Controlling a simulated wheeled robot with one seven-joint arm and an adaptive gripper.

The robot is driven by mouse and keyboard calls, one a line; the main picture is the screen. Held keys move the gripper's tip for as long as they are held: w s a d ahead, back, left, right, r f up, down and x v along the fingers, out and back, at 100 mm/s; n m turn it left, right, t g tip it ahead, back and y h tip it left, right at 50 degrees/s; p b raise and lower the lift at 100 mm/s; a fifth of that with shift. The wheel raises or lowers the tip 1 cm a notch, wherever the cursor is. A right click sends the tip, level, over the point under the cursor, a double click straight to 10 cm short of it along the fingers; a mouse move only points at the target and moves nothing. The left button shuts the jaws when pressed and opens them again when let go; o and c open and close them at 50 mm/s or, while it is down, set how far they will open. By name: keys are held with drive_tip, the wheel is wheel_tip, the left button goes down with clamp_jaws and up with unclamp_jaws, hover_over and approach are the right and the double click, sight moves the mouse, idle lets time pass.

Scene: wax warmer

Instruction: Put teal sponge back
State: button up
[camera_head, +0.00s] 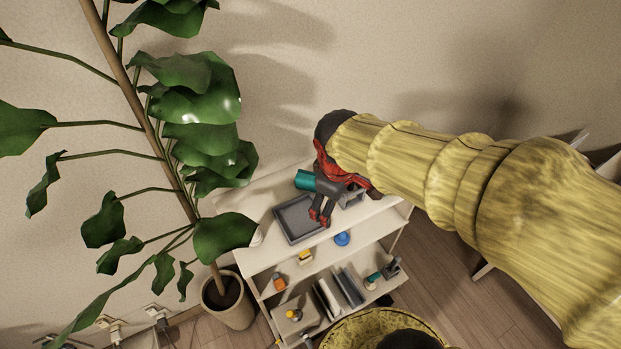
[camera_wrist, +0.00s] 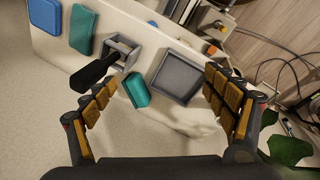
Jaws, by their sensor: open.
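The teal sponge (camera_wrist: 137,90) lies on the pale top shelf, between a grey holder and a grey tray (camera_wrist: 177,77). It also shows in the head view as a teal block (camera_head: 305,181) left of my gripper, partly hidden by it. My gripper (camera_wrist: 166,78) is open and empty above the shelf top, and the sponge appears between its spread fingers, nearer the left one. In the head view my gripper (camera_head: 321,216) points down beside the tray's right side (camera_head: 299,219).
A grey open holder (camera_wrist: 122,50) stands by the sponge, with a black paddle-shaped thing (camera_wrist: 94,73) in front. A flat teal piece (camera_wrist: 83,28) and a blue one (camera_wrist: 45,15) lie farther left. A large plant (camera_head: 192,130) stands left of the shelf; lower shelves hold small items.

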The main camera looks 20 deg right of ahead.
drive_tip(key=w+f+n+h+p, duration=0.1)
drive_tip(key=w+f+n, duration=0.6)
drive_tip(key=w+n, duration=0.3)
drive_tip(key=n, duration=0.9)
approach(310, 180)
drive_tip(key=f, duration=0.2)
drive_tip(key=d+f, duration=0.1)
drive_tip(key=shift+s+f+t+p, duration=0.15)
drive_tip(key=shift+s+t+p, duration=0.2)
drive_tip(key=shift+t+p, duration=0.05)
drive_tip(key=shift+w+a+f+n, duration=0.15)
drive_tip(key=shift+w+n, duration=0.3)
drive_tip(key=shift+n, duration=0.55)
drive_tip(key=shift+b+x, duration=1.75)
drive_tip(key=shift+x, duration=2.2)
drive_tip(key=shift+w, duration=0.15)
drive_tip(key=shift+c, duration=0.6)
drive_tip(key=c, duration=0.7)
drive_tip(key=shift+o, duration=0.2)
drive_tip(key=shift+r, duration=0.25)
